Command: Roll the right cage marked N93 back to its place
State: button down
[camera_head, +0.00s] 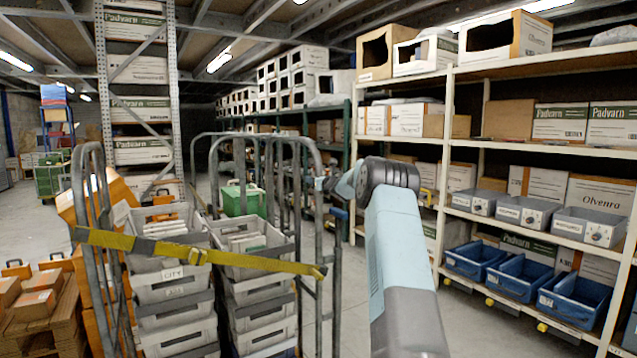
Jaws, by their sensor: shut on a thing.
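A grey tubular roll cage (337,260) stands at the left front, its tall posts rising around stacked grey crates (178,287). A yellow strap (130,242) with a buckle runs across its front. One crate front reads "CITY"; I cannot read an N93 mark. My arm reaches in from the lower right, and my gripper (324,184) is at the upper part of the cage's right side. It is small and partly hidden by my wrist; it is shut on the cage's tube there.
A cream shelf rack (447,150) with boxes and blue bins (518,277) lines the right. A pallet (45,325) with cartons lies at the left front. A tall rack (172,95) stands behind the cage. Floor shows between my arm and the right rack.

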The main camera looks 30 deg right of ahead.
jog(key=shift+w+a+f, duration=0.2)
jog(key=shift+a+f, duration=0.2)
jog(key=c, duration=0.9)
grip_release()
jog(key=shift+o, duration=0.5)
jog(key=shift+d, duration=0.1)
jog(key=shift+s+d+r, duration=0.1)
jog(key=shift+d+r, duration=0.1)
jog(key=s+d, duration=0.1)
jog(key=s, duration=1.2)
jog(key=shift+s, duration=0.35)
